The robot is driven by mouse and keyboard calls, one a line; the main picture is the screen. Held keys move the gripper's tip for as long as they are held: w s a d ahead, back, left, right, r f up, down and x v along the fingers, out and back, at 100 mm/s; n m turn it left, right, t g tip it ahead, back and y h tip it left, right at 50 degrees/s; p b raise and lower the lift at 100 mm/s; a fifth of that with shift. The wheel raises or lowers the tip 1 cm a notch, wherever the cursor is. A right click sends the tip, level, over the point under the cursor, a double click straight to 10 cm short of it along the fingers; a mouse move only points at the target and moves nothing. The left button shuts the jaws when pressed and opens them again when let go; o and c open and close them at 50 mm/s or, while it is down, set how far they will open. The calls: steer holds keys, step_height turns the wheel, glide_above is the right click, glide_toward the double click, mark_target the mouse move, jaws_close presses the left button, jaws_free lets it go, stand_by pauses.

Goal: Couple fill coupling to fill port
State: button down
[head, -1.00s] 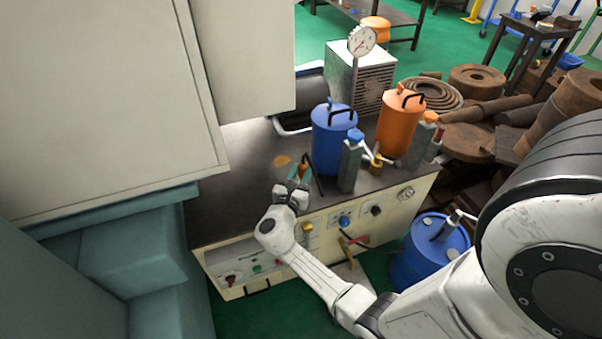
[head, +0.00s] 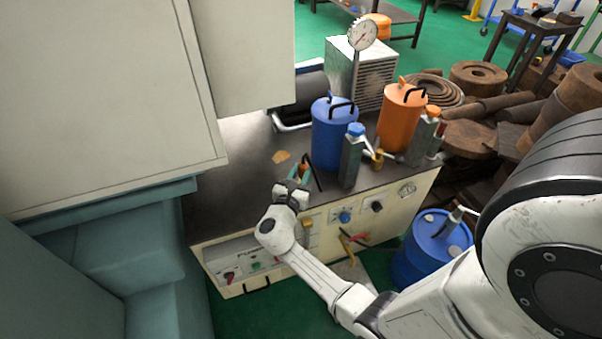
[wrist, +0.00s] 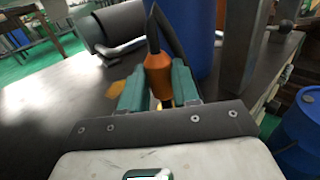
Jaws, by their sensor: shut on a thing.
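The fill coupling (wrist: 158,72) is an orange tapered fitting with a black hose rising from its top. My gripper (wrist: 160,90) is shut on it, with a teal finger on each side. In the head view my gripper (head: 292,187) is over the front part of the bench top, left of the blue canister; the coupling is too small there to make out clearly. A small brassy part shows just below the coupling between the fingers in the wrist view. I cannot tell whether it is the fill port or whether the two touch.
A blue canister (head: 331,135), an orange canister (head: 401,115) and a grey bottle (head: 351,158) stand right of my gripper. A dial gauge (head: 362,34) rises behind. A blue drum (head: 430,252) stands on the floor. The bench top (head: 235,165) left of my gripper is mostly clear.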

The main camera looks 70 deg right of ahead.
steer(key=shift+f, duration=0.3)
steer(key=c, duration=0.8)
jaws_free()
steer(key=shift+o, duration=0.2)
steer(key=a, duration=1)
steer(key=shift+s+a+p, duration=0.15)
steer(key=shift+a+p, duration=0.25)
